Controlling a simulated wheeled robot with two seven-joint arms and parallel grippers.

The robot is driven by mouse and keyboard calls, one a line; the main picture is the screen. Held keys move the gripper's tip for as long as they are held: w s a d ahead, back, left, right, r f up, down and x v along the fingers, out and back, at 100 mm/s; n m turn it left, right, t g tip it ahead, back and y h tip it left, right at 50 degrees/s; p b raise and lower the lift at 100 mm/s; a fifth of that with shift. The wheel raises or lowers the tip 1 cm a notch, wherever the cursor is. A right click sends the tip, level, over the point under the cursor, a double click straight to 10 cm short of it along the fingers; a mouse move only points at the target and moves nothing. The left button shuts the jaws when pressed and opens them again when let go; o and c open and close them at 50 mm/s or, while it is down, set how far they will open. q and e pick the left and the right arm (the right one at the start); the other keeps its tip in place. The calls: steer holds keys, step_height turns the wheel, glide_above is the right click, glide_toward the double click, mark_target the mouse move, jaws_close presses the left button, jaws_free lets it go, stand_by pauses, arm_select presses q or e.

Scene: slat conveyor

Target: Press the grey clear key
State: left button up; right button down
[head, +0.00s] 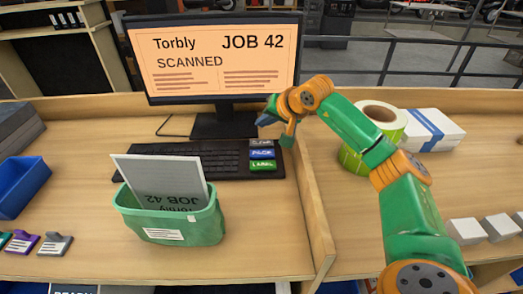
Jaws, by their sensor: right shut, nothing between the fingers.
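The grey clear key (261,143) is the top one of three coloured keys at the right end of the black keyboard (180,161). Below it are a blue key (262,154) and a green key marked LABEL (263,166). My right gripper (279,127) is shut and empty. It is just above and slightly right of the grey key in the picture; I cannot tell whether it touches. My left gripper is not in view.
The monitor (215,60) reads "Torbly JOB 42 SCANNED". A green bin (180,228) holding a grey sheet stands before the keyboard. A wooden divider (312,215) runs to the right. Beyond it are a label roll (388,118) and white boxes (432,130).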

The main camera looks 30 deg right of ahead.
mark_target(263, 145)
step_height(263, 145, down, 3)
steer(key=shift+f+b, duration=0.15)
steer(key=shift+b, duration=0.7)
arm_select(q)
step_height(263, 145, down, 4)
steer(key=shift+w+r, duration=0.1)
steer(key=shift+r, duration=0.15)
arm_select(e)
steer(key=shift+w+f, duration=0.1)
steer(key=shift+f, duration=0.35)
steer(key=shift+r, duration=0.1)
arm_select(q)
steer(key=shift+b, duration=0.35)
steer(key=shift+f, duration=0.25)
arm_select(e)
steer(key=shift+f, duration=0.45)
arm_select(q)
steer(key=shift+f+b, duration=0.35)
steer(key=shift+b, duration=0.15)
arm_select(e)
steer(key=shift+f, duration=0.45)
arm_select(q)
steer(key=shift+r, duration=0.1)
arm_select(e)
steer(key=shift+r, duration=0.1)
arm_select(q)
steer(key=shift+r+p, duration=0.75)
steer(key=shift+p, duration=0.1)
arm_select(e)
steer(key=shift+r, duration=0.8)
